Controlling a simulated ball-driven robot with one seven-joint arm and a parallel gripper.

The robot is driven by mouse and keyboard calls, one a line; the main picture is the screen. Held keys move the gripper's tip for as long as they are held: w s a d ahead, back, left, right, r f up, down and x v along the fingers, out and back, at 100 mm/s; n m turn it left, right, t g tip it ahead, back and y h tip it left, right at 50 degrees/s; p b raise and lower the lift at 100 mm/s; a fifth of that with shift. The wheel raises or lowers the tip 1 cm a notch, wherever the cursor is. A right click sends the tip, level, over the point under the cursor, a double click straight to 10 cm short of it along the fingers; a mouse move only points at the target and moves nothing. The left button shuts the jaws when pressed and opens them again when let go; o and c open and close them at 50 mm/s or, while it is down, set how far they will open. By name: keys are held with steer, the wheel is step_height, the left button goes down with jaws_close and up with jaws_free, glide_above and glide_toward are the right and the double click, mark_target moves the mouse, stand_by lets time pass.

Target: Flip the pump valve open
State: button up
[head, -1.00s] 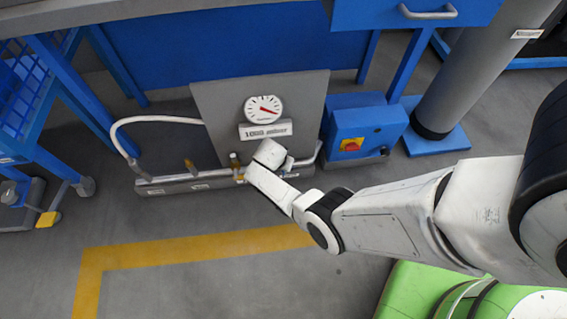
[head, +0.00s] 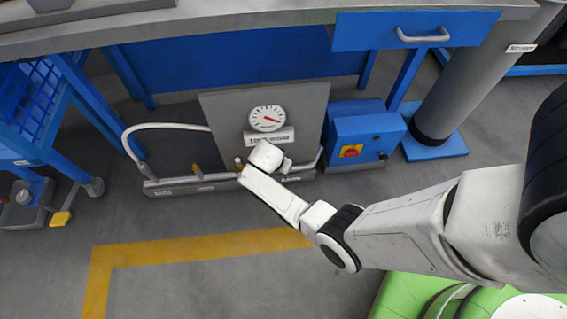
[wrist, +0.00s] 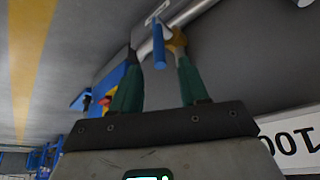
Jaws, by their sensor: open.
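A blue valve lever (wrist: 159,48) sticks out from a brass valve body (wrist: 178,42) on a pale pipe in the wrist view. My gripper (wrist: 157,58) is open, with its two dark green fingers on either side of the lever. I see gaps between lever and fingers; whether anything touches is unclear. In the head view my white wrist covers the gripper and the lever in front of the gauge panel (head: 225,115). A brass fitting (head: 238,163) shows just left of my wrist, and another (head: 197,172) farther left on the pipe rail.
A blue box (head: 365,130) with a red and yellow switch (head: 351,151) stands right of the panel. A white hose (head: 150,127) curves at the left. A workbench (head: 250,22) overhangs behind. The floor in front is open, marked by a yellow line (head: 190,246).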

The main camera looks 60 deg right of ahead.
steer(key=v, duration=0.2)
steer(key=shift+a+r+p, duration=0.15)
steer(key=shift+r+p, duration=0.1)
steer(key=shift+p, duration=0.1)
stand_by(0.4)
steer(key=s+a+r+n+y, duration=0.2)
steer(key=s+a+r+n, duration=0.55)
steer(key=s+r, duration=0.2)
steer(key=s+a+r+n+y, duration=0.2)
steer(key=s+a+r+n, duration=0.4)
steer(key=s+r+n, duration=0.3)
step_height(320, 180, up, 25)
steer(key=w+p, duration=0.1)
steer(key=p, duration=2.3)
steer(key=shift+f+t, duration=0.2)
steer(key=shift+t, duration=0.2)
steer(key=shift+a, duration=0.1)
